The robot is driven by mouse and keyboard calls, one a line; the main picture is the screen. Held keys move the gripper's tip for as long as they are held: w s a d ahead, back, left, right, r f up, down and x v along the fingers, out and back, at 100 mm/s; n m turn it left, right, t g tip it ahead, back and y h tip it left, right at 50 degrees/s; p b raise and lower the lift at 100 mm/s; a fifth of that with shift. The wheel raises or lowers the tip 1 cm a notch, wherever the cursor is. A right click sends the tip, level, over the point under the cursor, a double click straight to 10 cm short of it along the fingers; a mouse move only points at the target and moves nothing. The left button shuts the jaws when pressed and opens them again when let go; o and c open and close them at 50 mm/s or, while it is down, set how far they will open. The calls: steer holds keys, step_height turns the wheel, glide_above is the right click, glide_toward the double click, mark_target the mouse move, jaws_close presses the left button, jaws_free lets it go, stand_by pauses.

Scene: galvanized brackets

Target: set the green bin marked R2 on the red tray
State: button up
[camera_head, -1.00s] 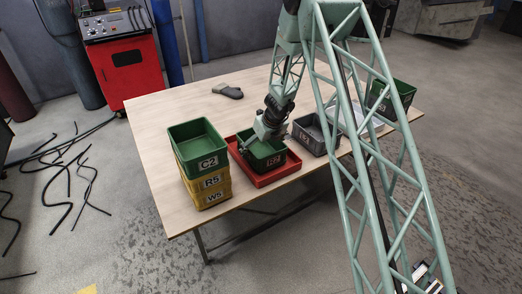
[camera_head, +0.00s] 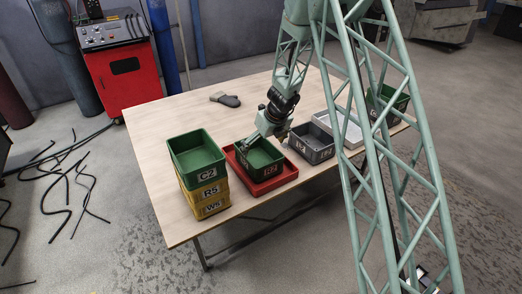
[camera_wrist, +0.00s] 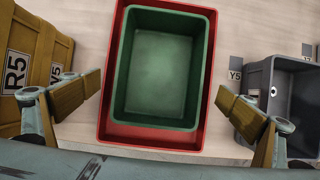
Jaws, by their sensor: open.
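The green bin marked R2 (camera_head: 262,160) stands upright inside the red tray (camera_head: 268,187) on the table. In the wrist view the empty bin (camera_wrist: 160,65) lies within the outline of the red tray (camera_wrist: 150,137), with red showing at the left, right and near sides. My gripper (camera_head: 268,137) is over the bin in the head view. In the wrist view my gripper (camera_wrist: 160,90) is open, with its two fingers spread wider than the bin and apart from it. The bin's label is hidden in the wrist view.
A stack with a green C2 bin (camera_head: 197,153) over yellow R5 and W5 bins stands left of the tray. A grey bin (camera_head: 311,143) is close on the right, then a white tray (camera_head: 343,128) and another green bin (camera_head: 386,100). A dark glove-like item (camera_head: 226,99) lies behind.

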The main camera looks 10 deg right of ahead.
steer(key=shift+v, duration=1)
steer(key=s+a+r+n, duration=0.2)
steer(key=s+r+n, duration=0.4)
steer(key=r, duration=0.5)
steer(key=s+a+r+n+y, duration=0.1)
steer(key=s+a+r+n, duration=0.25)
steer(key=s+r, duration=0.55)
steer(key=s+a+r+n, duration=0.2)
steer(key=s+r+n, duration=0.4)
steer(key=r, duration=0.6)
steer(key=s+r+n, duration=0.4)
steer(key=s, duration=0.6)
steer(key=s+r+n, duration=0.4)
steer(key=s+r, duration=0.1)
steer(key=s, duration=0.4)
steer(key=s+d+n+h, duration=0.1)
steer(key=s+d+n, duration=0.2)
steer(key=s, duration=0.7)
steer(key=s+d+n+h, duration=0.1)
steer(key=s+d+n, duration=0.2)
steer(key=s, duration=0.8)
steer(key=n, duration=0.2)
steer(key=shift+s+r+n, duration=0.25)
steer(key=shift+s+n, duration=0.1)
